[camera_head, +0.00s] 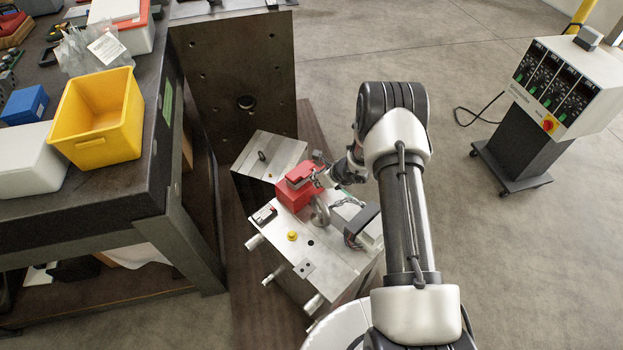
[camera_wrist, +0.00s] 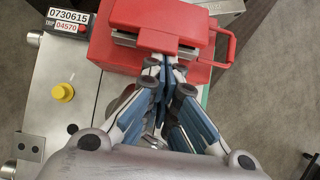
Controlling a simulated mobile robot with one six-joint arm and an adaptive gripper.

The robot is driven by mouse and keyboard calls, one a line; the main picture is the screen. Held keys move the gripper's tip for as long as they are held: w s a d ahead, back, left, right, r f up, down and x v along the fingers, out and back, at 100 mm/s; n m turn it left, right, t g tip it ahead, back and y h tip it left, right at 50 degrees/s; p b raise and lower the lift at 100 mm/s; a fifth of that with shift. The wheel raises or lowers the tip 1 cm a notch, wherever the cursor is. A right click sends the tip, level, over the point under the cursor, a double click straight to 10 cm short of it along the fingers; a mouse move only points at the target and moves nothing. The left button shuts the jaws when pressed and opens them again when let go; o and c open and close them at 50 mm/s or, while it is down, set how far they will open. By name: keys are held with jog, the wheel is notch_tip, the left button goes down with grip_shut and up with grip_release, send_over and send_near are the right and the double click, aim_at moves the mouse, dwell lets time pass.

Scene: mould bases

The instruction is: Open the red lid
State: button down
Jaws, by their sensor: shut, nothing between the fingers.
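The red lid (camera_wrist: 160,20) sits on a red box (camera_wrist: 100,50) on top of a metal mould base (camera_wrist: 52,110). In the head view the red box with its lid (camera_head: 299,174) is at the middle, on the mould block. My gripper (camera_wrist: 165,62) is shut and empty, its fingertips at the near edge of the lid, by a metal strip. I cannot tell whether they touch. The lid looks down on the box, perhaps slightly raised at that edge. In the head view my gripper (camera_head: 322,180) is just right of the box, partly hidden by my wrist.
A yellow knob (camera_wrist: 62,92) and a counter (camera_wrist: 68,18) are on the mould base left of the box. A metal eyebolt (camera_head: 320,211) stands in front of the box. A workbench with a yellow bin (camera_head: 100,115) is at left. Floor at right is clear up to a wheeled controller (camera_head: 555,85).

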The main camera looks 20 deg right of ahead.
aim_at(305, 170)
jog(key=shift+g+h, duration=0.4)
jog(key=shift+g, duration=0.2)
jog(key=w+r+p, duration=0.1)
jog(key=r+p, duration=0.1)
jog(key=w+a+r+p, duration=0.1)
jog(key=r+p, duration=0.2)
jog(key=shift+w+a+r+p, duration=0.25)
jog(key=shift+w+r+p, duration=0.1)
jog(key=shift+w, duration=0.05)
jog(key=shift+w+a+r+p, duration=0.35)
jog(key=shift+w+r, duration=0.1)
jog(key=shift+w, duration=0.15)
jog(key=shift+w+a+r+p, duration=0.35)
jog(key=shift+w+r, duration=0.05)
jog(key=shift+w, duration=0.2)
jog(key=shift+w+a+r, duration=0.2)
jog(key=shift+w+a, duration=0.25)
jog(key=shift+w, duration=0.3)
jog(key=shift+w+a+r, duration=0.15)
jog(key=shift+w+a, duration=0.25)
jog(key=shift+w, duration=0.4)
